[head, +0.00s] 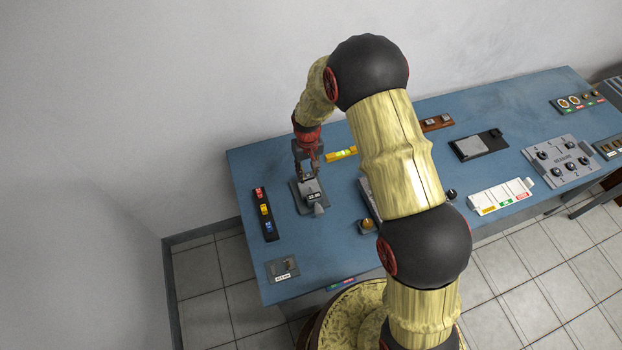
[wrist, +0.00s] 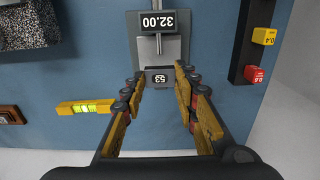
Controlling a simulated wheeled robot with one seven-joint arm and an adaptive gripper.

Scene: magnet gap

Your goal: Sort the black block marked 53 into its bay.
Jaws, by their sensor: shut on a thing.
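The black block marked 53 (wrist: 160,78) shows in the wrist view between my fingertips, its number upside down. My gripper (wrist: 160,76) is shut on it. In the head view my gripper (head: 308,174) points down over the back of a grey measuring stand (head: 297,190), and the block is too small and covered to make out there. The stand's display (wrist: 157,21) reads 32.00. I cannot tell whether the block touches the stand. A white tray (head: 480,197) with bays and yellow, green and red labels lies right of my arm.
A black rack (head: 257,212) with red, yellow and blue blocks lies left of the stand. A yellow spirit level (head: 341,155) lies behind to the right. A grey panel with knobs (head: 562,160) is at the far right. My arm hides part of the blue table (head: 285,160).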

